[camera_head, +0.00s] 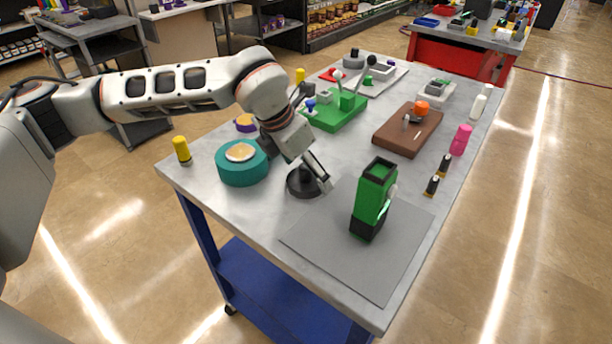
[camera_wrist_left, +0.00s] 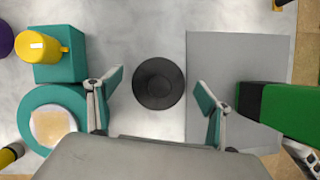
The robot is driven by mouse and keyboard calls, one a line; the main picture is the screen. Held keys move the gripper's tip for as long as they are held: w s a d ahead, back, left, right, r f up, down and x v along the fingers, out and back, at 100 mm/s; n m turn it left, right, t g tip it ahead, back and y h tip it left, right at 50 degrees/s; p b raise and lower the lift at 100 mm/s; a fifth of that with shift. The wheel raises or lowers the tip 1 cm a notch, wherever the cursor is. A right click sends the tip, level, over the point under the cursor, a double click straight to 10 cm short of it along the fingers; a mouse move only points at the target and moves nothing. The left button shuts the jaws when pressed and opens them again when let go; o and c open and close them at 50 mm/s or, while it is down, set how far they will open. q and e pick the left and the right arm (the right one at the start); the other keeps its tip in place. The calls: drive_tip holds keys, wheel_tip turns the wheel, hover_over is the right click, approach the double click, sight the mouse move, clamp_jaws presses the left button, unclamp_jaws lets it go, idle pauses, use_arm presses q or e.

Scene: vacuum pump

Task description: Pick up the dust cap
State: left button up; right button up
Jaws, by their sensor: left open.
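The likely dust cap is a black round disc with a raised centre (camera_head: 302,184), lying on the grey table top left of the grey mat. I cannot tell the exact height gap. My right gripper is in no view.
A green and black device (camera_head: 373,198) stands upright on the grey mat (camera_head: 330,240), right of the disc. A teal cylinder (camera_head: 240,172) stands to the left. A teal block (camera_wrist_left: 60,68) carries a yellow cup (camera_wrist_left: 45,47). A brown board (camera_head: 395,137) lies farther back.

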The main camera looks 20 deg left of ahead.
use_arm(q)
drive_tip(key=shift+f, duration=0.1)
drive_tip(key=c, duration=1.3)
